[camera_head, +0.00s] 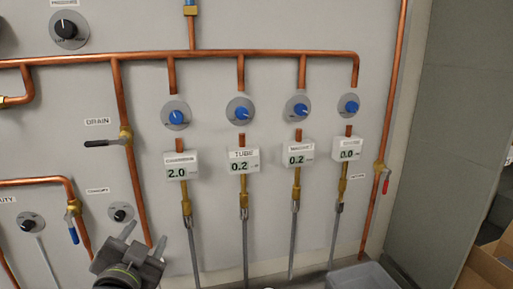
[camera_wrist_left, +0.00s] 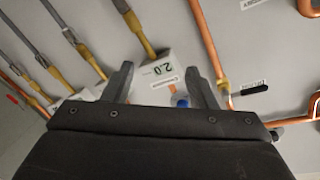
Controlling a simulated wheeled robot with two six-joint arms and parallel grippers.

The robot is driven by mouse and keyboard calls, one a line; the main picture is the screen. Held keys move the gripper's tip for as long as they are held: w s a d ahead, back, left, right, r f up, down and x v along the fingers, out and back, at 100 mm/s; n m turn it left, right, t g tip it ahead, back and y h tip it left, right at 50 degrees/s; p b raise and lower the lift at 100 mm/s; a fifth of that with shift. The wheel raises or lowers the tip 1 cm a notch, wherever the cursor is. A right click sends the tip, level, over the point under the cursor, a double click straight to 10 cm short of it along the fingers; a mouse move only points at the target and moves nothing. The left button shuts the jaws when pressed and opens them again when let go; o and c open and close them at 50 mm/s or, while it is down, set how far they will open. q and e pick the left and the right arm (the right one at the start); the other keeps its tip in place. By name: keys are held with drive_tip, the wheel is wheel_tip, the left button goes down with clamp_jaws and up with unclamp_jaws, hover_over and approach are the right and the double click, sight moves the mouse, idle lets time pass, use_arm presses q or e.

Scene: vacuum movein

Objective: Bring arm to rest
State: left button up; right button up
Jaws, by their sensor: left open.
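My left gripper (camera_head: 144,242) is at the lower left of the head view, in front of the grey pipe panel. Its two fingers point up and stand apart with nothing between them. In the left wrist view my left gripper (camera_wrist_left: 163,84) is also open and empty. Through the gap between its fingers shows the white gauge box reading 2.0 (camera_wrist_left: 162,70), which also shows in the head view (camera_head: 180,166). The fingers appear apart from the panel, but the exact distance cannot be told. My right gripper is in neither view.
Copper pipes (camera_head: 210,53) run across the panel with several blue knobs (camera_head: 240,112) and gauge boxes. A black drain lever (camera_head: 102,143), a blue-handled valve (camera_head: 73,234) and a red-handled valve (camera_head: 385,186) stick out. A grey bin (camera_head: 362,277) and cardboard boxes (camera_head: 487,270) stand at lower right.

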use_arm(q)
drive_tip(key=s+a+f+n+g, duration=0.1)
drive_tip(key=s+a+f+g, duration=0.1)
drive_tip(key=s+f, duration=0.35)
drive_tip(key=s+a+f+n+g, duration=0.1)
drive_tip(key=s+f+g, duration=0.15)
drive_tip(key=f, duration=0.55)
drive_tip(key=s+a+f+n+g, duration=0.1)
drive_tip(key=s+a+f+g, duration=0.15)
drive_tip(key=f, duration=0.35)
drive_tip(key=s+a+f+n+g, duration=0.1)
drive_tip(key=s+f+n+g, duration=0.15)
drive_tip(key=s+f, duration=0.5)
drive_tip(key=s+a+f+n+g, duration=0.1)
drive_tip(key=s+f+g, duration=0.35)
drive_tip(key=s, duration=0.65)
wheel_tip(320, 180, down, 29)
drive_tip(key=a+g+b, duration=0.1)
drive_tip(key=b, duration=0.3)
drive_tip(key=s+d+f+g+b, duration=0.1)
drive_tip(key=s+f+b, duration=0.2)
drive_tip(key=s+f, duration=1.2)
wheel_tip(320, 180, down, 3)
drive_tip(key=shift+f, duration=0.1)
drive_tip(key=shift+d, duration=0.1)
idle(0.7)
